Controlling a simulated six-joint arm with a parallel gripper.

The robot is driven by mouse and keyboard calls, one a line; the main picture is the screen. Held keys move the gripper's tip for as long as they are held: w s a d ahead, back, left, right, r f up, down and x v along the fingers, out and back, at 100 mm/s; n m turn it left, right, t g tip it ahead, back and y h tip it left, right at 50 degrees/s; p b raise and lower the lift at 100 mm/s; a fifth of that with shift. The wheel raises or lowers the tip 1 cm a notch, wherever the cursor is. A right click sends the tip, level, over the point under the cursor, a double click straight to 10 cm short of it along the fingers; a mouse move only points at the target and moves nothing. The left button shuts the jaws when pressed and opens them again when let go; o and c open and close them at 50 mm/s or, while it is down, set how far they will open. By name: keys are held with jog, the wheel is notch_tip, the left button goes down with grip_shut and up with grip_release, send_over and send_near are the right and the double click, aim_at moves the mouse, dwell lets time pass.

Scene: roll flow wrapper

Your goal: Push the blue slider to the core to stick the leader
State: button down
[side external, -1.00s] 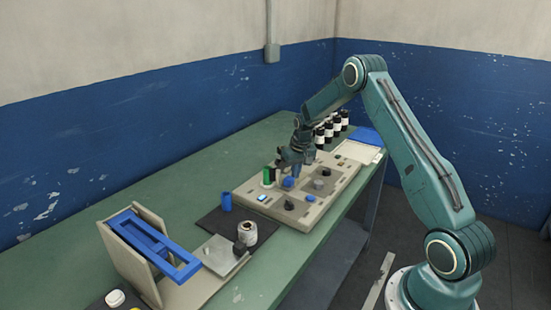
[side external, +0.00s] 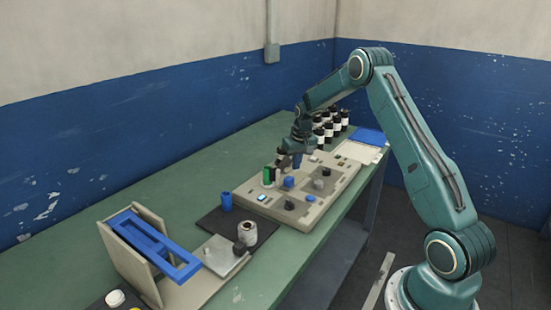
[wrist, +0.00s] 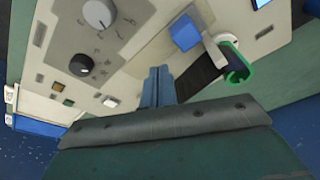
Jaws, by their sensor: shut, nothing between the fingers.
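The blue slider (side external: 289,182) is a small blue block on the beige panel (side external: 250,191); it also shows at the top of the wrist view (wrist: 184,32), at the end of a dark slot. My gripper (side external: 297,163) is over the far part of the panel, a little above and behind the slider. Its fingers (wrist: 160,78) are closed together, empty and apart from the slider. A green-rimmed loop (wrist: 236,66) stands beside the slot; it shows as a green upright piece in the side view (side external: 268,176). I cannot tell which part is the core, and I cannot make out the leader.
Dark knobs (side external: 290,203) and a grey dial (side external: 318,184) rise from the panel. Several black-capped bottles (side external: 327,126) stand behind.

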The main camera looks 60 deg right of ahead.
jog(key=shift+r, duration=2.2)
jog(key=s+a+r+n+t, duration=0.1)
jog(key=s+a+r+n, duration=0.1)
jog(key=s+a+r, duration=0.55)
jog(key=s+a+r+n+t, duration=0.1)
jog(key=s+a+r, duration=0.2)
jog(key=a+r, duration=0.85)
jog(key=s+a+n, duration=0.1)
jog(key=s+a, duration=0.5)
jog(key=s, duration=0.4)
jog(key=s+a+f+n+t+y, duration=0.1)
jog(key=s+a+n, duration=0.1)
jog(key=s+a, duration=0.4)
jog(key=shift+s+a+t, duration=0.25)
jog(key=shift+s+t, duration=0.05)
jog(key=shift+s, duration=2.2)
